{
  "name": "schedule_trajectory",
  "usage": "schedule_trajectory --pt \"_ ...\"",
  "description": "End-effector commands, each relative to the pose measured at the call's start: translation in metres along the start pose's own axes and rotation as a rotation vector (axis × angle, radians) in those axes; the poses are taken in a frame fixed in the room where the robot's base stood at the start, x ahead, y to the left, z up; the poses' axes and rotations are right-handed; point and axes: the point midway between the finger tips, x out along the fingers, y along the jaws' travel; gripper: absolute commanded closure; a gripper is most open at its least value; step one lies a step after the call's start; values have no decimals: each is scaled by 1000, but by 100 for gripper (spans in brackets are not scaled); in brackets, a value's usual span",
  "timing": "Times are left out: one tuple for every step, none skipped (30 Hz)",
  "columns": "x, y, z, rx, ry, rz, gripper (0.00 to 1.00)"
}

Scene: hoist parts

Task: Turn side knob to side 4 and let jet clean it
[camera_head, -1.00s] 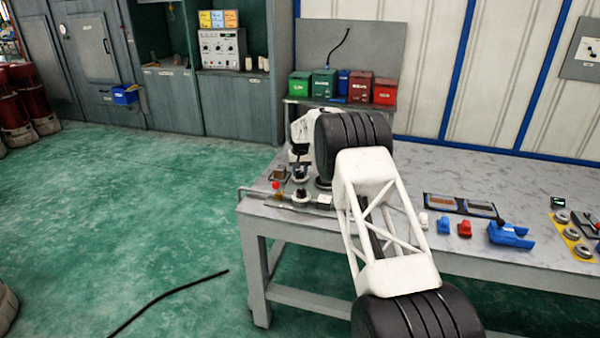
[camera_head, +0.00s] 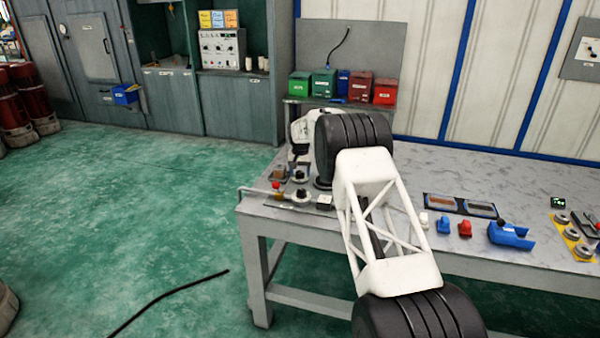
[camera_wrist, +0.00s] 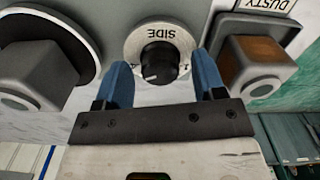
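The side knob (camera_wrist: 156,62) is a black knob on a pale round dial marked SIDE. It also shows on the bench in the head view (camera_head: 300,176). A white mark shows on the knob; the dial's numbers are too small to read. My gripper (camera_wrist: 160,66) is open, with one blue finger on each side of the knob. Small gaps seem to show beside it, but I cannot tell about contact. In the wrist view, a brown-orange block (camera_wrist: 257,62) sits in a grey holder beside a DUSTY label. No jet is seen spraying.
A grey block on a black disc (camera_wrist: 40,75) stands left of the knob in the wrist view. In the head view, a red button (camera_head: 276,185) and a second knob (camera_head: 302,196) are close by. Blue (camera_head: 443,225) and red (camera_head: 465,229) parts lie farther right on the bench.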

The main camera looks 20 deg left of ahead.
Motion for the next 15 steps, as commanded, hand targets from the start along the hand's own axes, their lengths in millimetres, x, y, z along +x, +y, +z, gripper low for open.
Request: schedule_trajectory --pt "0 0 0 0 0 0 37" --pt "0 0 0 0 0 0 37" --pt "0 0 0 0 0 0 37" --pt "0 0 0 0 -1 0 37" --pt "0 0 0 0 -1 0 37" --pt "0 0 0 0 -1 0 37" --pt "0 0 0 0 -1 0 37" --pt "-1 0 0 0 0 0 37" --pt "-2 0 0 0 0 0 37" --pt "-3 0 0 0 0 0 37" --pt "-5 0 0 0 0 0 37" --pt "-7 0 0 0 0 0 37" --pt "-9 0 0 0 0 0 37" --pt "-12 0 0 0 0 0 37" --pt "-16 0 0 0 0 0 37"
